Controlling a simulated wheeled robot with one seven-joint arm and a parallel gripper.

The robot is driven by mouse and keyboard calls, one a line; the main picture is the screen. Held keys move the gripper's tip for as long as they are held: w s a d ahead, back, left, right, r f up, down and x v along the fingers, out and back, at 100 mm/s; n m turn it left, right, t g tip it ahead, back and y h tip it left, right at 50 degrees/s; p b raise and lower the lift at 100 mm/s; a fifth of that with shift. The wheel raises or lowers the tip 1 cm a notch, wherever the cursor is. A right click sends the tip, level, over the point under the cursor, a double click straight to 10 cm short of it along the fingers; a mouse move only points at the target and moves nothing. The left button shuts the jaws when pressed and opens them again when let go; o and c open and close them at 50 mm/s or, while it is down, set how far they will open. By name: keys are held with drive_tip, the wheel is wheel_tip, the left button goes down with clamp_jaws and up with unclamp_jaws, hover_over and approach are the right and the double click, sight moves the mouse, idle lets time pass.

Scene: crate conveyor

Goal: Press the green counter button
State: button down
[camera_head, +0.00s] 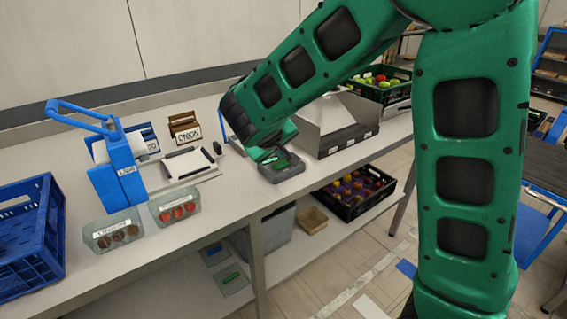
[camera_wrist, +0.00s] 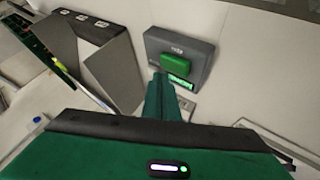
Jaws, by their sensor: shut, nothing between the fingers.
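The green counter button (camera_wrist: 174,63) is a raised block on a dark grey box (camera_wrist: 205,58) in the wrist view. A small green lit display sits beside the button. My gripper (camera_wrist: 163,78) is shut and empty, its fingertips close to the button's edge in the picture. Whether they touch it I cannot tell. In the head view the grey box (camera_head: 292,173) sits at the table's front edge, and my gripper (camera_head: 275,158) is right over it, hiding part of the button.
A grey sloped housing (camera_head: 340,142) stands just right of the box. A crate of fruit (camera_head: 375,94) is behind it. A white scale-like device (camera_head: 190,166), a blue labelled device (camera_head: 120,175), two small punnets and a blue crate (camera_head: 62,225) stand to the left.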

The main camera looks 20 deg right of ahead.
sight(280, 165)
drive_tip(key=shift+s+f, duration=0.1)
drive_tip(key=shift+f, duration=0.05)
idle(0.7)
drive_tip(key=shift+s+f, duration=0.15)
drive_tip(key=shift+f, duration=0.1)
drive_tip(key=shift+f, duration=0.5)
idle(0.8)
drive_tip(key=shift+r, duration=0.95)
drive_tip(key=shift+r, duration=2.5)
